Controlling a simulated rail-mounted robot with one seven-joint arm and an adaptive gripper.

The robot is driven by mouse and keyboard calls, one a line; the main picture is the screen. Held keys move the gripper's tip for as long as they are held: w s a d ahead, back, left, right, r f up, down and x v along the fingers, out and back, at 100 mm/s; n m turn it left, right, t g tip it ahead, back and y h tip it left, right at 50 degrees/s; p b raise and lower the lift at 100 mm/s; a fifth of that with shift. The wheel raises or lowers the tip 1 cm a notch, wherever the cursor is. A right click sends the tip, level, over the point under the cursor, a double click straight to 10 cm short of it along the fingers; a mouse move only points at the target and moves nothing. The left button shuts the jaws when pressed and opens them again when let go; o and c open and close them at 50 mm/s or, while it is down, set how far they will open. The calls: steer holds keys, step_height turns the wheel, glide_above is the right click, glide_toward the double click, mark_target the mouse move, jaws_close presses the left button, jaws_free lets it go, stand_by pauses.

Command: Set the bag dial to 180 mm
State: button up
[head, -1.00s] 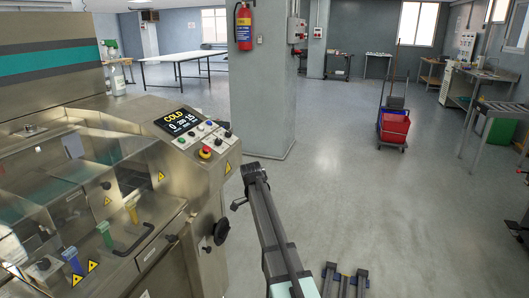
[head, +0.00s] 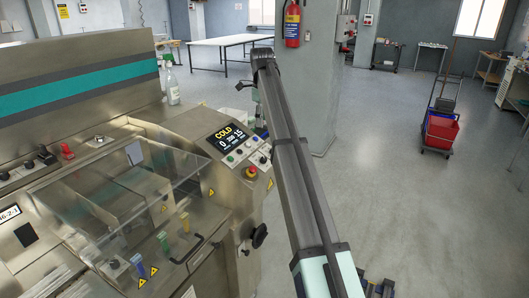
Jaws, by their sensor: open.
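The flow wrapper's slanted control panel (head: 240,150) is near the centre of the head view. Its display (head: 228,138) reads COLD, with 0, a middle number that looks like 200, and 15. Small knobs and buttons (head: 247,148) sit beside and below the display; their labels are too small to read, so I cannot tell which is the bag dial. A red emergency button (head: 250,172) sits on a yellow base at the panel's lower end. My arm rises just right of the panel; my gripper cannot be made out.
Clear guards (head: 130,185) and a black handle (head: 185,250) lie left of the panel. A black handwheel (head: 259,236) sticks out below it. A pillar with a fire extinguisher (head: 292,24) stands behind my arm. A red bucket cart (head: 440,131) is at right; floor between is clear.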

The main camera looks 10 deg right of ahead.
mark_target(264, 158)
steer(key=f+p, duration=0.1)
steer(key=f, duration=0.4)
steer(key=f+p, duration=0.1)
steer(key=f, duration=0.5)
steer(key=f+p, duration=0.2)
steer(key=f, duration=0.3)
steer(key=shift+w+d+f, duration=0.25)
steer(key=shift+w+f, duration=0.05)
steer(key=shift+f, duration=0.1)
jaws_close()
